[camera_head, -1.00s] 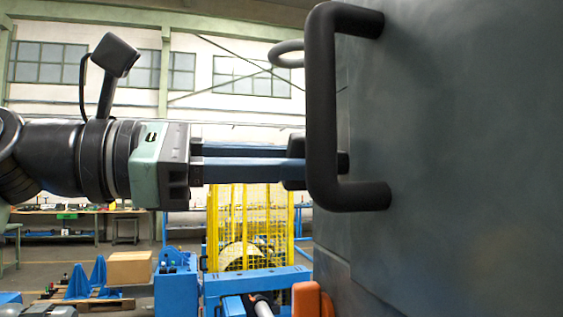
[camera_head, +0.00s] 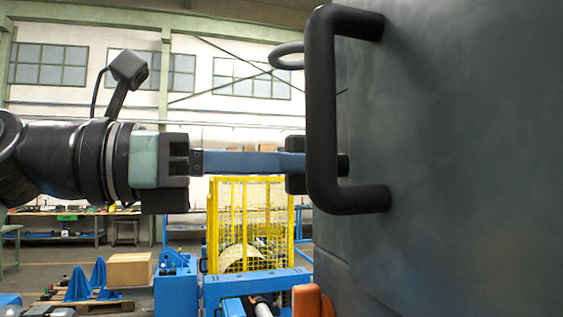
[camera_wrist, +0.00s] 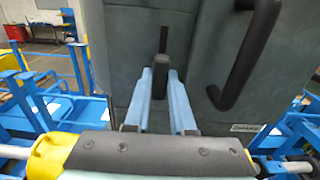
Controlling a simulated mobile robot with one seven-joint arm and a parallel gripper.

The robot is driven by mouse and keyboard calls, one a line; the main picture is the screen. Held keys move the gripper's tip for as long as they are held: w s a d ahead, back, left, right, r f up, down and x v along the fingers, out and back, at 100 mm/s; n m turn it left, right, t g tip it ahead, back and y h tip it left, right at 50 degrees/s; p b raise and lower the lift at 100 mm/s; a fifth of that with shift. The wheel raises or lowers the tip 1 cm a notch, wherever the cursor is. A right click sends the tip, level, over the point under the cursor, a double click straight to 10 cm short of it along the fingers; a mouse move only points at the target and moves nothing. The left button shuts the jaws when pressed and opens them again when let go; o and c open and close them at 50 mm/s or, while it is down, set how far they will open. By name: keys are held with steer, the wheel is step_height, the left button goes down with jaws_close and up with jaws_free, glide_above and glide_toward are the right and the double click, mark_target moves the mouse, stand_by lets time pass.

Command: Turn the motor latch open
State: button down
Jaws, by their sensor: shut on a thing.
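The motor latch (camera_wrist: 160,82) is a small dark lever on the grey-green cabinet face (camera_wrist: 128,55). In the wrist view it stands upright between the two blue fingers of my gripper (camera_wrist: 160,73), which is shut on it. In the head view my gripper (camera_head: 296,166) reaches in from the left, level, with its fingers lined up one behind the other. Its dark fingertips are partly behind the black bar handle, and the latch is mostly hidden there.
A large black bar handle (camera_head: 321,110) stands out from the cabinet close to my fingertips; it is right of them in the wrist view (camera_wrist: 245,55). A yellow mesh guard (camera_head: 250,215) and blue framework (camera_head: 178,288) stand lower down behind.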

stand_by(0.3)
steer(key=c, duration=0.8)
jaws_free()
steer(key=shift+o, duration=0.2)
steer(key=b+v, duration=0.3)
steer(key=v, duration=1)
